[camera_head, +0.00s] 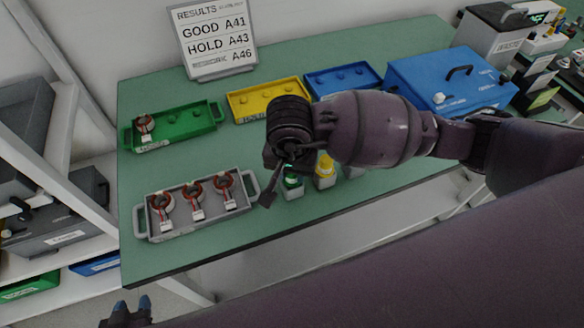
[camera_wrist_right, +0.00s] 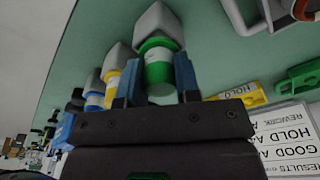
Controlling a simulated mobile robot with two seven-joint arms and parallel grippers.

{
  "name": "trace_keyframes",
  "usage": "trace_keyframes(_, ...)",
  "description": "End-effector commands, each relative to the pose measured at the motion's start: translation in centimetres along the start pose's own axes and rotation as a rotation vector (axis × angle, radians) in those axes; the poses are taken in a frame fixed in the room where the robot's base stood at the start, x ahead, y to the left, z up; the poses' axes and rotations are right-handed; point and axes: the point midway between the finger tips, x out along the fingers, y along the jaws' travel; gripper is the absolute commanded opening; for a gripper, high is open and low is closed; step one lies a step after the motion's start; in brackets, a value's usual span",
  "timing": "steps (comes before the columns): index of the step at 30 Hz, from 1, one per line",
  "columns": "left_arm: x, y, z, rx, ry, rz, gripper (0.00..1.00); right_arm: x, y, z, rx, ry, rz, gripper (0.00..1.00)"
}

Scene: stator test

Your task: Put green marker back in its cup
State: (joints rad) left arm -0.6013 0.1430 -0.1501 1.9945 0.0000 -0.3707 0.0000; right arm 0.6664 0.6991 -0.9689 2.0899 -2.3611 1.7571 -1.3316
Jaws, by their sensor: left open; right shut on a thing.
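The green marker (camera_head: 292,183) stands at the front of the green table, at its pale grey cup (camera_head: 293,194). My right gripper (camera_head: 287,172) is over it from above and partly hides it. In the right wrist view, the blue fingers of this gripper (camera_wrist_right: 157,88) are on both sides of the green marker (camera_wrist_right: 158,66), shut on it. The marker's lower end meets the grey cup (camera_wrist_right: 157,22); I cannot tell how deep it sits. My left gripper (camera_head: 131,308) is open and empty at the lower left, in front of the table.
A yellow marker (camera_head: 325,167) in its cup stands close beside the green one; a blue marker (camera_wrist_right: 95,100) is beyond it. A grey tray (camera_head: 152,235) with red-and-white parts lies left. Green (camera_head: 185,132), yellow (camera_head: 240,104) and blue (camera_head: 345,68) trays stand behind.

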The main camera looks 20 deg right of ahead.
Motion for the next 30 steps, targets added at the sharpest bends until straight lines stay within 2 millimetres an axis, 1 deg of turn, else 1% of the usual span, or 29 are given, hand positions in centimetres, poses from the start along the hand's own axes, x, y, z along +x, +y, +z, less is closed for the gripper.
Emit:
trace_keyframes(12, 0.6, 0.2, -0.1, 0.002, 0.006, 0.003, 0.43, 1.0, 0.0, 0.1, 0.001, -0.001, 0.002, 0.08)
trace_keyframes(13, 0.6, 0.1, -0.3, 0.002, 0.009, 0.003, 0.43, 0.9, 0.0, 0.1, 0.001, 0.000, 0.001, 0.35)
trace_keyframes(17, 0.6, 0.1, -0.4, 0.002, 0.010, 0.003, 0.43, 0.8, 0.0, 0.1, 0.001, 0.000, 0.001, 0.55)
trace_keyframes(26, 0.4, 0.1, -0.1, 0.001, 0.006, 0.002, 0.43, 0.7, 0.0, 0.1, 0.001, 0.000, 0.000, 0.56)
trace_keyframes(30, 0.0, 0.0, -0.5, 0.000, 0.008, 0.000, 0.43, -0.2, 0.0, 0.0, 0.001, 0.001, -0.002, 0.56)
